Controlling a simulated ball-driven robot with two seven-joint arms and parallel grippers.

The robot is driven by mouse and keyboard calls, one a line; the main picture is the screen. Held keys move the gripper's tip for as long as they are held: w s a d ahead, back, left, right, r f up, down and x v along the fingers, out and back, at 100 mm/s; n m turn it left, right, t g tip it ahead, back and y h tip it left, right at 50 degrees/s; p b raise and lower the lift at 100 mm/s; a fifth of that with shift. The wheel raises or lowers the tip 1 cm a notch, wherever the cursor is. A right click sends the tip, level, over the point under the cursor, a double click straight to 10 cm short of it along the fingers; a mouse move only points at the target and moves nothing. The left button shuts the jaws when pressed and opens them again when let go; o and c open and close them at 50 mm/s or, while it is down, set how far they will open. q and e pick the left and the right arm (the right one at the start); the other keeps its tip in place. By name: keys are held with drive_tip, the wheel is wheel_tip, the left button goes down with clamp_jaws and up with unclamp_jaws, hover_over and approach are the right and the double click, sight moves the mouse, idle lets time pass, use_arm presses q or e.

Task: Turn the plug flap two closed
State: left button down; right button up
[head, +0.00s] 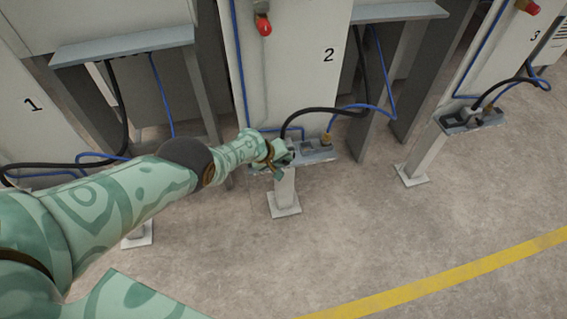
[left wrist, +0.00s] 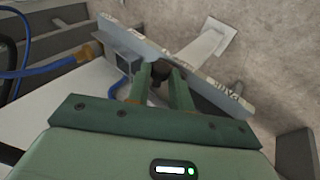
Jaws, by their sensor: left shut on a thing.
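The socket panel of station two (head: 318,154) sits on a short post in the head view, with a grey socket box (head: 308,146) and a brass plug (head: 327,138). My left gripper (head: 284,158) is at the panel's left end and covers that part. In the left wrist view, the fingers (left wrist: 160,84) are closed around a small dark part (left wrist: 159,71) beside the panel (left wrist: 175,62). This part is where plug flap two seems to be, but its shape and the flap's angle are mostly hidden. My right gripper is not in view.
A black cable (head: 325,111) and a blue cable (head: 375,107) run from the panel. The cabinet marked 2 (head: 300,60) stands behind it. Station three's panel (head: 470,120) is to the right. The floor in front (head: 350,240) is clear up to a yellow line (head: 450,277).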

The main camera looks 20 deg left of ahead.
use_arm(q)
drive_tip(key=shift+w+g, duration=0.1)
drive_tip(key=shift+g, duration=0.2)
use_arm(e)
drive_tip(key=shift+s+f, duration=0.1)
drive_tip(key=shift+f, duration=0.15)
use_arm(q)
drive_tip(key=shift+a, duration=0.1)
drive_tip(key=c, duration=1.3)
unclamp_jaws()
drive_tip(key=shift+o, duration=0.2)
drive_tip(key=p+v, duration=1.6)
drive_tip(key=shift+a, duration=0.25)
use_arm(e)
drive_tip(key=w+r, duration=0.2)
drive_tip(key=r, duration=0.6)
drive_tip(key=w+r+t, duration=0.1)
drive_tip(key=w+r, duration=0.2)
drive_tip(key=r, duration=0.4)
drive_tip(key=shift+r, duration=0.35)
